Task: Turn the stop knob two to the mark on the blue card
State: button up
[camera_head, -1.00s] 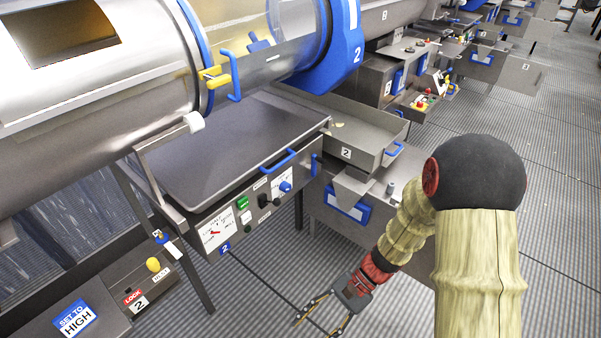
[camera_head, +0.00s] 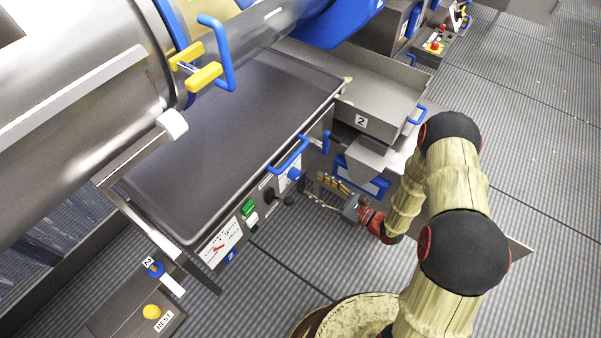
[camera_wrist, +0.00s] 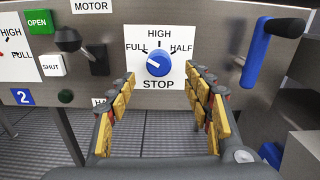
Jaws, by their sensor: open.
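The stop knob is a round blue knob (camera_wrist: 158,62) on a white plate marked HIGH at top, FULL left, HALF right and STOP below. In the head view the knob (camera_head: 294,174) sits on the front panel of the unit numbered 2. My gripper (camera_wrist: 161,84) is open, its yellow-padded fingers apart on either side below the knob, not touching it. In the head view my gripper (camera_head: 322,190) is just right of the panel, level with the knob. The blue card is out of view now.
A blue handle (camera_wrist: 262,50) stands out right of the knob. A black lever (camera_wrist: 68,40), a green OPEN button (camera_wrist: 39,22) and a white SHUT button (camera_wrist: 51,65) are to the left. A grey tray (camera_head: 375,121) lies beyond the gripper.

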aim_at(299, 177)
jog(key=b+x, duration=0.1)
jog(key=x, duration=0.6)
jog(key=shift+a+b, duration=0.1)
jog(key=shift+b, duration=0.25)
jog(key=shift+c, duration=0.5)
jog(key=c, duration=1.1)
jog(key=shift+o, duration=0.2)
jog(key=m+p, duration=0.4)
jog(key=m, duration=0.1)
jog(key=shift+m, duration=0.3)
jog(key=m+p, duration=0.2)
jog(key=m, duration=0.4)
jog(key=shift+p, duration=0.4)
jog(key=shift+f, duration=0.1)
